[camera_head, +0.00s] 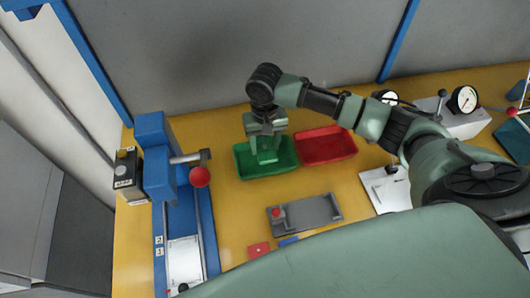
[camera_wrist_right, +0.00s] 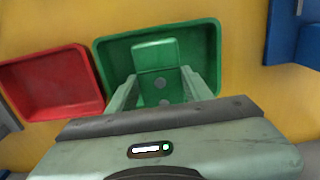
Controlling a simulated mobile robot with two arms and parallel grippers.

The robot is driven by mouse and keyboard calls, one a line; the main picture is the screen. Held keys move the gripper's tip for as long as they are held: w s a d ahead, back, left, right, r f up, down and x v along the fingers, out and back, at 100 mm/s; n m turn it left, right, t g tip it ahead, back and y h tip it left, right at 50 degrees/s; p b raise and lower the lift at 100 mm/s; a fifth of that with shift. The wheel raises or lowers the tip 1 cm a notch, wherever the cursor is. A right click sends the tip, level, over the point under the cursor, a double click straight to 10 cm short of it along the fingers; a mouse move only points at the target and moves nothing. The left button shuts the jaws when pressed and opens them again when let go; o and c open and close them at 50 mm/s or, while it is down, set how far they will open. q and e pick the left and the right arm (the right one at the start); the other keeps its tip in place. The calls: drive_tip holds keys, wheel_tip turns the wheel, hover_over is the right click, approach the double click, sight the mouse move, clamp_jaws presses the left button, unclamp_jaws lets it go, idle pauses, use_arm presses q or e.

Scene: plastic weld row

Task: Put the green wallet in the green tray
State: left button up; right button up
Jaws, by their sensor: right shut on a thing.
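The green tray (camera_head: 282,163) lies on the yellow table in the head view, left of a red tray. It also shows in the right wrist view (camera_wrist_right: 110,50). My right gripper (camera_head: 265,155) points down over the green tray. In the right wrist view my right gripper (camera_wrist_right: 160,88) is shut on the green wallet (camera_wrist_right: 155,55), with a finger on each side of it. The wallet is over or inside the tray; I cannot tell whether it touches the tray floor. In the head view the gripper largely hides the wallet. My left gripper is not in view.
A red tray (camera_head: 328,146) stands just right of the green one. A blue machine (camera_head: 158,165) with a red knob (camera_head: 200,177) stands at left. A grey fixture (camera_head: 312,213) lies in front. Gauges (camera_head: 463,99) stand at right. A grey wall is behind.

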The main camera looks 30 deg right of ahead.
sight(265, 155)
drive_tip(key=shift+f, duration=2.7)
drive_tip(key=shift+f, duration=0.1)
drive_tip(key=o, duration=1.5)
wheel_tip(265, 155, up, 12)
drive_tip(key=shift+r+b, duration=0.15)
drive_tip(key=shift+b, duration=0.15)
drive_tip(key=shift+s, duration=0.1)
